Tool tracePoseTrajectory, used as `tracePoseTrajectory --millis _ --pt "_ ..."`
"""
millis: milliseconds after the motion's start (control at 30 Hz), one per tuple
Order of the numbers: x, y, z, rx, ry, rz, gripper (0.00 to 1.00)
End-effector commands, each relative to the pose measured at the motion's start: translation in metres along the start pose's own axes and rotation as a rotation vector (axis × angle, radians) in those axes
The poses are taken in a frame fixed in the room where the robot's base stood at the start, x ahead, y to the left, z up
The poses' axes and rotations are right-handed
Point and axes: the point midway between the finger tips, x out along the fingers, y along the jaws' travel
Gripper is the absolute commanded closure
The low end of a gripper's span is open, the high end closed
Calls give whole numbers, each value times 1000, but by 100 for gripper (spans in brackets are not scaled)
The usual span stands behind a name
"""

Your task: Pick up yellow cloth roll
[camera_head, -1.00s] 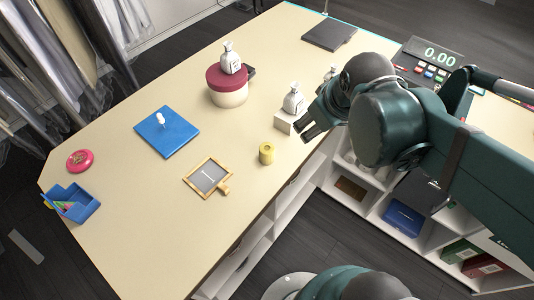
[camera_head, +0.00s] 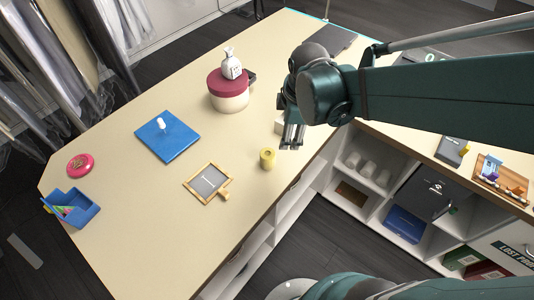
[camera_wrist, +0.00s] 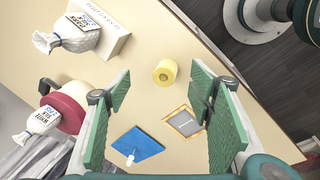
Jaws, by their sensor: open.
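The yellow cloth roll (camera_head: 267,158) stands on the cream counter near its front edge. It also shows in the wrist view (camera_wrist: 166,72), beyond and between my open fingers. My gripper (camera_head: 291,145) is above the counter, just right of and behind the roll in the head view. In the wrist view my gripper (camera_wrist: 160,120) has its green finger pads wide apart with nothing between them, apart from the roll.
A small framed board (camera_head: 208,182) lies close to the roll. A white block (camera_head: 279,126) stands partly behind my gripper. A blue board (camera_head: 167,136), a red-lidded round box (camera_head: 229,90) with a white sack (camera_head: 231,64), and a blue tray (camera_head: 73,209) are farther off.

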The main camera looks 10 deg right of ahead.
Motion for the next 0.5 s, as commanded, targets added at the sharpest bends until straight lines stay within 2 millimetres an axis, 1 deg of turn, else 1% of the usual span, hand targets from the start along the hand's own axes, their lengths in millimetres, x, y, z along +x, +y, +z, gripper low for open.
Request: tracePoseTrajectory --millis 133,500 --pt "19 5 -11 -140 -4 -37 47" --pt "68 8 -36 -495 2 -133 47"
